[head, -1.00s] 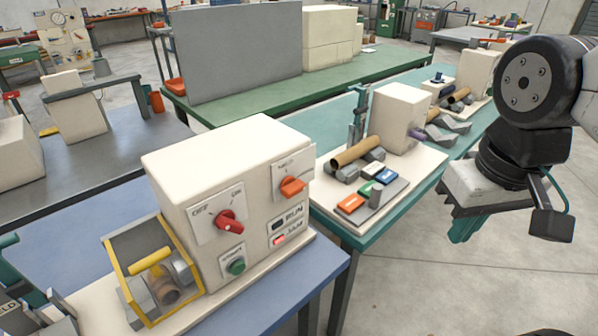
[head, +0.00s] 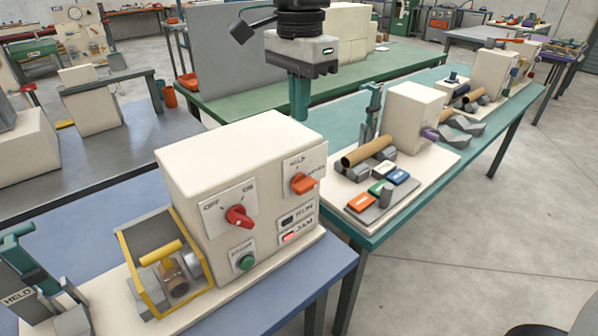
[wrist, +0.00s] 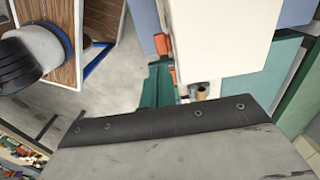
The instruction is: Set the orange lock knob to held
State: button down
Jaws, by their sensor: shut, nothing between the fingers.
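The orange lock knob (head: 303,184) is on the right-hand plate on the front of the cream winder box (head: 225,145). HELD is printed at the top of its plate, with a second label at the right too small to read surely. The knob's grip lies roughly crosswise, one end towards the right label. My gripper (head: 299,114) is shut and empty, fingers pointing down, above and behind the box's right end in the head view, apart from the knob. In the wrist view the teal fingers (wrist: 158,88) show beside a cream box; I cannot surely pick out the knob there.
A red OFF/ON knob (head: 238,216) is left of the orange one. Below are a green button (head: 245,262) and a lit red JAM lamp (head: 291,238). A yellow-framed guard (head: 208,268) stands at left. A second bench (head: 447,170) with colored blocks is at right.

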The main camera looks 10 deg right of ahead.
aim_at(298, 186)
dwell(0.3)
notch_tip(298, 186, down, 14)
jog(key=shift+f, duration=0.1)
dwell(0.4)
jog(key=shift+s+a, duration=0.1)
jog(key=shift+a, duration=0.1)
